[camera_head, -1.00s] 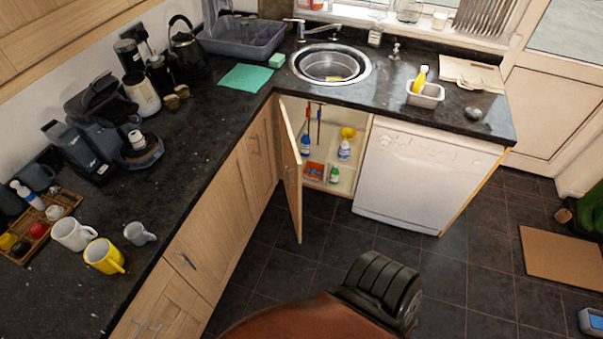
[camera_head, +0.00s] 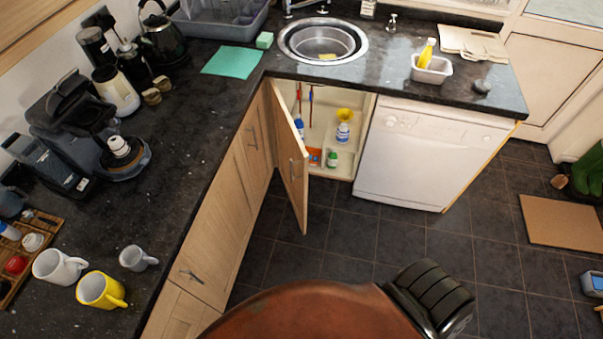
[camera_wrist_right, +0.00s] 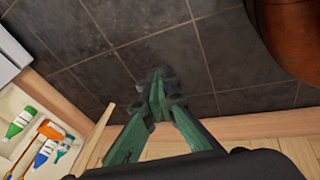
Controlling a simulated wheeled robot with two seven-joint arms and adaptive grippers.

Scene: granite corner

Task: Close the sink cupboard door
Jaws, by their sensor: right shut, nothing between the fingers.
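The sink cupboard door (camera_head: 291,158) is pale wood with a bar handle. It stands ajar below the sink, hinged on its left, with the sink cupboard (camera_head: 329,125) open beside it. In the right wrist view a thin pale wooden edge (camera_wrist_right: 104,122), apparently the door's, lies just left of my right gripper (camera_wrist_right: 158,82). The gripper's green fingers are together and empty. It appears apart from this edge, but the depth gap is unclear. I cannot make out the right gripper in the head view. My left gripper is not in view.
The dark tiled floor (camera_head: 345,238) before the door is clear. A brown mat (camera_head: 567,220) lies at right.

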